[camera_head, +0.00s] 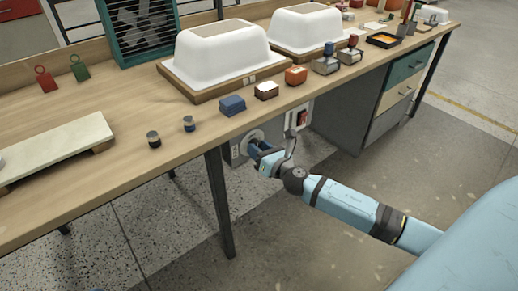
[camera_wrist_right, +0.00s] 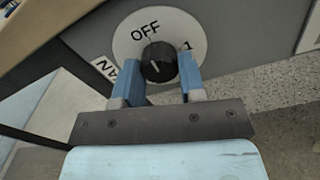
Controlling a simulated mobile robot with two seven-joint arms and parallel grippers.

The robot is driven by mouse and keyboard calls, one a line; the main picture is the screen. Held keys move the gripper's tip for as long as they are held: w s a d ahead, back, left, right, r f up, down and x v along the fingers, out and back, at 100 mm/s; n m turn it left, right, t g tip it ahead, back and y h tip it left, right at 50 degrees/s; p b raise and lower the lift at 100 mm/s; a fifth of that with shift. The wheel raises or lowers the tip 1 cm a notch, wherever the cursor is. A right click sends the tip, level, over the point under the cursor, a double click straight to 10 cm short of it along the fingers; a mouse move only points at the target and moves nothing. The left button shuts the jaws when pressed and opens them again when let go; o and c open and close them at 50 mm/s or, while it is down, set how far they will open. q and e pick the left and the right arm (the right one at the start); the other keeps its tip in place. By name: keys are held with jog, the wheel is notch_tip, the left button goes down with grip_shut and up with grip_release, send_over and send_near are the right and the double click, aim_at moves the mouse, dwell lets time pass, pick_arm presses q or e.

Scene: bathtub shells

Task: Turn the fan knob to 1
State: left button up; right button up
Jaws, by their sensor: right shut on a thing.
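The fan knob (camera_wrist_right: 160,62) is round and black, on a white dial plate (camera_wrist_right: 185,32) fixed to a grey panel. The dial reads OFF at the top, 1 at the right and a partly cut-off word at the left. A short white mark shows on the knob's lower part; I cannot tell surely which label it points to. My right gripper (camera_wrist_right: 159,66) has its blue fingers on both sides of the knob, shut on it. In the head view my right gripper (camera_head: 262,155) hides most of the knob under the table's front edge. My left gripper is out of view.
A teal fan (camera_head: 145,28) stands at the back of the wooden workbench (camera_head: 120,180). White tub shells (camera_head: 222,48) sit on wooden boards. Small blocks and stamps line the front edge. A red switch (camera_head: 302,118) is right of the dial. A table leg (camera_head: 218,205) stands to its left.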

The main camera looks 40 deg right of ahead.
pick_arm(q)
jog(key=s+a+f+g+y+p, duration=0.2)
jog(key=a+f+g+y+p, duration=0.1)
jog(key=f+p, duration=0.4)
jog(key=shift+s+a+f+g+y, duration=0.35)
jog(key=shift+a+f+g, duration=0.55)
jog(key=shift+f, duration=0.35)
pick_arm(e)
jog(key=shift+r+m, duration=0.1)
jog(key=shift+m, duration=8.5)
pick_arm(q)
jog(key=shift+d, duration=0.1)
pick_arm(e)
jog(key=o, duration=0.9)
pick_arm(q)
jog(key=shift+p, duration=0.3)
